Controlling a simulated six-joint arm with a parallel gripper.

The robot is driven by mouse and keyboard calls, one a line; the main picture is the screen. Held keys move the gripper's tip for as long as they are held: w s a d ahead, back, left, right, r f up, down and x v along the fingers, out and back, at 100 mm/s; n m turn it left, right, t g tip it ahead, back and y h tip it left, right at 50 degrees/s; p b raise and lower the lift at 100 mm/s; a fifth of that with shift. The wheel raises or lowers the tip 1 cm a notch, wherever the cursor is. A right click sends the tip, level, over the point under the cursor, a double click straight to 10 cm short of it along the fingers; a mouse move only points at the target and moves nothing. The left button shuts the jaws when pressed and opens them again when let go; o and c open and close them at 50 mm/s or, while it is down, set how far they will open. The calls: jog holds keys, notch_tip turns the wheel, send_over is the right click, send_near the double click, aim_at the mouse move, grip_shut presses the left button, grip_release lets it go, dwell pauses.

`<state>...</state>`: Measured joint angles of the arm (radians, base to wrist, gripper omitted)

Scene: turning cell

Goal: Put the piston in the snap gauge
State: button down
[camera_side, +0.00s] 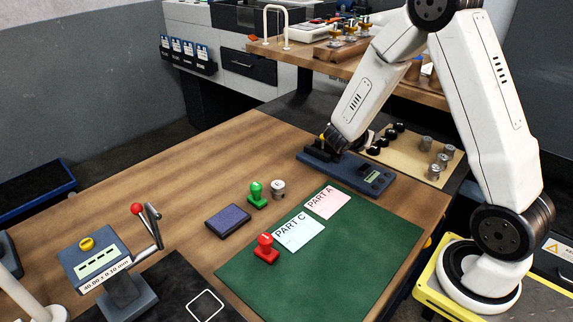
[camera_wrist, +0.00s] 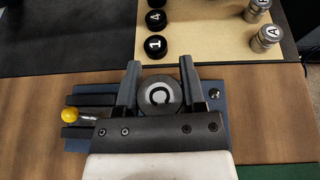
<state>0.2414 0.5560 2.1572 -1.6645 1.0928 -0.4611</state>
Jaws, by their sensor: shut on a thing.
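In the side view the snap gauge (camera_side: 372,191) lies on the wooden table with a small green display facing up. There my arm's end covers the piston. I cannot tell whether the piston touches the gauge jaws or is just above them.
A tan board (camera_side: 433,174) behind the gauge holds several metal pistons and black numbered knobs. A green mat (camera_side: 340,262) with PART A and PART C cards lies in front. Another metal cylinder (camera_side: 278,189), green and red stamps, a dark pad and a lever device (camera_side: 105,265) stand leftward.

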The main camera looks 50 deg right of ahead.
jog(key=shift+w+a+r+n+t, duration=0.15)
jog(key=shift+w+a+n+t, duration=0.05)
jog(key=shift+w+n+t, duration=0.4)
jog(key=shift+w+a+r+n+t, duration=0.1)
jog(key=shift+w+a+n+t, duration=0.1)
jog(key=shift+w+n+t, duration=0.35)
jog(key=shift+w+f, duration=0.1)
jog(key=shift+w, duration=0.1)
send_over(353, 164)
jog(key=shift+f, duration=2.15)
jog(key=shift+f, duration=1.75)
jog(key=shift+f, duration=0.1)
jog(key=shift+c, duration=0.9)
grip_release()
jog(key=v, duration=1.2)
jog(key=shift+d+r, duration=0.1)
jog(key=shift+r, duration=0.15)
